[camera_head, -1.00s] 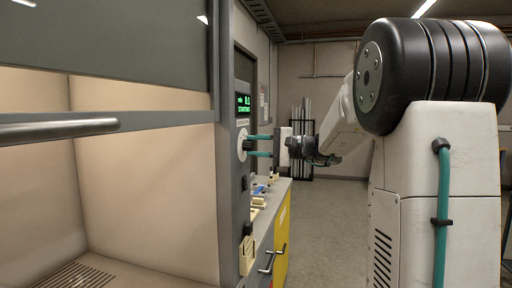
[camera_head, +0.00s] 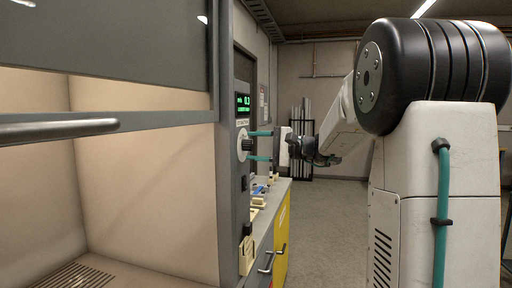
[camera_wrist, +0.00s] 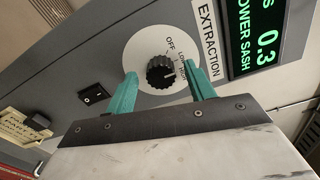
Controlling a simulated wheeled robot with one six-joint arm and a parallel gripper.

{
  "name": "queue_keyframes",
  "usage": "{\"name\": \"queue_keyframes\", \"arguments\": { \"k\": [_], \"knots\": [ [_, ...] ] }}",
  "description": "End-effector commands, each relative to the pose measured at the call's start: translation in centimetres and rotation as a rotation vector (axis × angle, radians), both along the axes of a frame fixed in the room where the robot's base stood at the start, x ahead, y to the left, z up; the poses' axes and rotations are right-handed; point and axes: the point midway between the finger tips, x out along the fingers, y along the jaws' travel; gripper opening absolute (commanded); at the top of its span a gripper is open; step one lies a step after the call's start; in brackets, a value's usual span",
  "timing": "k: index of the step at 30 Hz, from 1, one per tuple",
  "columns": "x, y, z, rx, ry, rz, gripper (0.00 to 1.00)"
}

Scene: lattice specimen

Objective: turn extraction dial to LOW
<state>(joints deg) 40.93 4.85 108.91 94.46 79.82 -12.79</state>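The extraction dial (camera_wrist: 160,72) is a black ribbed knob on a round white plate, marked OFF, LOW and HIGH. In the head view the dial (camera_head: 246,144) sits on the grey post of the fume hood. I cannot tell for sure which mark the knob points at. My gripper (camera_wrist: 160,69) has its two teal fingers on either side of the knob, with gaps between them and it. In the head view my gripper (camera_head: 252,146) reaches the dial from the right, fingers one above the other. It is open and holds nothing.
A green display (camera_wrist: 258,35) above the EXTRACTION label reads 0.3 with "OWER SASH" visible. A black rocker switch (camera_wrist: 92,94) is beside the dial. The hood's sash handle (camera_head: 60,130) is at left. A bench with a yellow cabinet (camera_head: 282,240) stands beyond. Floor at centre is clear.

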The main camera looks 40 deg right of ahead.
Motion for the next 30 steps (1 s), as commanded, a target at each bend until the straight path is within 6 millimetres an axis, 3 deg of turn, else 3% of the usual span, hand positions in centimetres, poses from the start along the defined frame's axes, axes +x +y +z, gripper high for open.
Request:
{"name": "queue_keyframes", "arguments": {
  "k": [8,21,30],
  "knots": [
    [-0.5,-0.4,0.1,0.000,-0.001,-0.002,0.54],
    [-5.7,-4.5,0.0,0.000,0.000,-0.002,0.54],
    [-6.2,-4.8,0.0,0.000,0.000,0.000,0.54]
  ]
}}
